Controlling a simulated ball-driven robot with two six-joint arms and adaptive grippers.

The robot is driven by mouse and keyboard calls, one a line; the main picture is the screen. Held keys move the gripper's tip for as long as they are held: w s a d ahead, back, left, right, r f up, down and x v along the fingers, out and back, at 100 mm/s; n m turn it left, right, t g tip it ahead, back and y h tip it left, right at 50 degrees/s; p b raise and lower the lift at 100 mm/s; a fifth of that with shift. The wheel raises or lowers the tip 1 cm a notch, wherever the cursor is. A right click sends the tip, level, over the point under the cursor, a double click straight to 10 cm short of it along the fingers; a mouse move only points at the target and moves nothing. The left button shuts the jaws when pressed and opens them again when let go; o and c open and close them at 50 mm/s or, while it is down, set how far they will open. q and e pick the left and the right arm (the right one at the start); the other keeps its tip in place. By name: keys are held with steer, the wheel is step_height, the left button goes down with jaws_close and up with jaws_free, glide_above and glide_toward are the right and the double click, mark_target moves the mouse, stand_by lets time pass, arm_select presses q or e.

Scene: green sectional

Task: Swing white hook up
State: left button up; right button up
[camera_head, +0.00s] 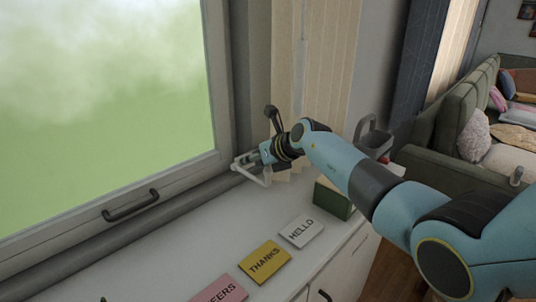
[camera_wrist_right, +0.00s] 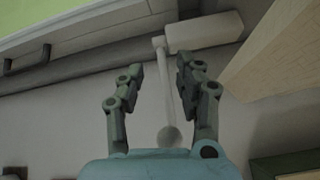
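A white hook (camera_head: 255,178) shows by the window corner at the back of the sill in the head view, partly covered by my right gripper (camera_head: 257,157). In the right wrist view the hook has a white block-like base (camera_wrist_right: 205,32) and a thin rod with a round knob (camera_wrist_right: 169,136) at its end. My right gripper (camera_wrist_right: 160,75) is open there, with one finger on each side of the rod. I see a gap between each finger and the rod.
Several cards, including HELLO (camera_head: 301,231) and THANKS (camera_head: 264,262), lie on the white cabinet top. A green box (camera_head: 334,197) and a grey container (camera_head: 373,141) stand near my right arm. A window with a dark handle (camera_head: 131,205) is at left, a green sofa (camera_head: 453,125) at right.

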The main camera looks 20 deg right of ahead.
steer(key=v, duration=1.1)
steer(key=shift+d, duration=0.15)
steer(key=shift+w+f, duration=0.1)
steer(key=shift+f, duration=0.05)
